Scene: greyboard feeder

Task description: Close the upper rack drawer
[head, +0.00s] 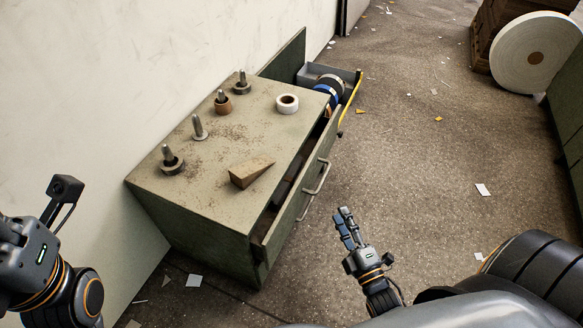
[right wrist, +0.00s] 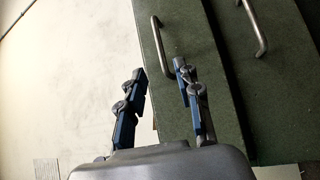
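The green rack (head: 200,232) stands against the wall with a rusty top. Its upper drawer (head: 283,222) is partly pulled out; a dark gap shows between its front and the rack body. The drawer's bar handle (head: 316,177) faces right. My right gripper (head: 348,226) is in front of the drawer, to the right of its front and apart from it in the head view. In the right wrist view my right gripper's fingers (right wrist: 160,72) are apart and empty, near green fronts with two bar handles (right wrist: 253,28). My left arm shows at the left edge; its fingers are hidden.
On the rack top are a wooden wedge (head: 251,171), a white tape roll (head: 287,103) and several metal posts. A grey tray with rolls (head: 330,83) is behind. A big white roll (head: 535,53) stands at the back right. The floor right of the rack is mostly clear.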

